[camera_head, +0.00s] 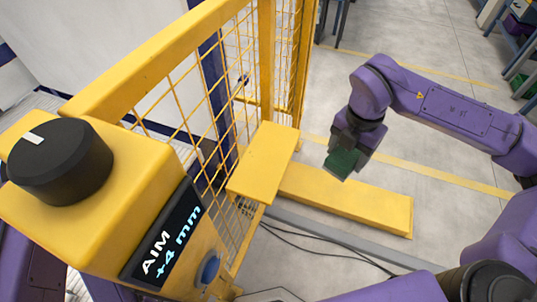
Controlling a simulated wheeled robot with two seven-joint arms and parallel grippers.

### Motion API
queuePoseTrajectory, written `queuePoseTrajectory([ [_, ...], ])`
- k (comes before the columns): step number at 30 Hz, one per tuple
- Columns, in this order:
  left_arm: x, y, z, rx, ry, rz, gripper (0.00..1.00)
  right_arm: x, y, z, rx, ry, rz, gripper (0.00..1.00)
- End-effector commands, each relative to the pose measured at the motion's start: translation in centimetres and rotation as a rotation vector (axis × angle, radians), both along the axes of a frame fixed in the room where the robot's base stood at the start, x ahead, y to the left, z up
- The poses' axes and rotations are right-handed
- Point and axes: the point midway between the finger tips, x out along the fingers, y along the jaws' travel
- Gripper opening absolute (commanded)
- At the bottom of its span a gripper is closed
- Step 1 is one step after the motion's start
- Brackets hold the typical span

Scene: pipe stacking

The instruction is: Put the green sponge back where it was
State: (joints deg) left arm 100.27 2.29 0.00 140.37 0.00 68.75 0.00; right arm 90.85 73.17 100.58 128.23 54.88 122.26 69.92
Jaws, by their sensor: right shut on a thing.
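The green sponge (342,162) is dark green and sits between the fingers of my right gripper (345,156). My right gripper is shut on it and holds it in the air, to the right of a small yellow shelf (264,163). In the picture the sponge lies over the grey floor near a low yellow beam; I cannot tell its exact height. The gripper fingers hide part of the sponge. My left gripper is not in view.
A yellow mesh fence (210,95) stands left of the shelf. A yellow box (140,180) with a black knob (60,162) and a display reading "AIM +4 mm" fills the left front. A low yellow beam (350,203) and cables (325,247) lie on the floor.

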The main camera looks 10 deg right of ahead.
Motion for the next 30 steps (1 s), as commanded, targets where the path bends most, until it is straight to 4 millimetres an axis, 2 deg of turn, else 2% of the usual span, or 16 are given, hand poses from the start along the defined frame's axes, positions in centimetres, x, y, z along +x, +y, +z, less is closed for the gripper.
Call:
queuePoseTrajectory([
  [15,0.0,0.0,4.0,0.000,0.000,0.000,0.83,6.6,10.1,0.5,0.001,0.003,0.004,0.43],
  [25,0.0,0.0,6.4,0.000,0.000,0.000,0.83,10.4,15.9,0.4,0.000,0.002,0.003,0.43],
  [30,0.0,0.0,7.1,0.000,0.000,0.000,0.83,10.5,15.7,-2.3,-0.002,0.003,-0.001,0.43],
])
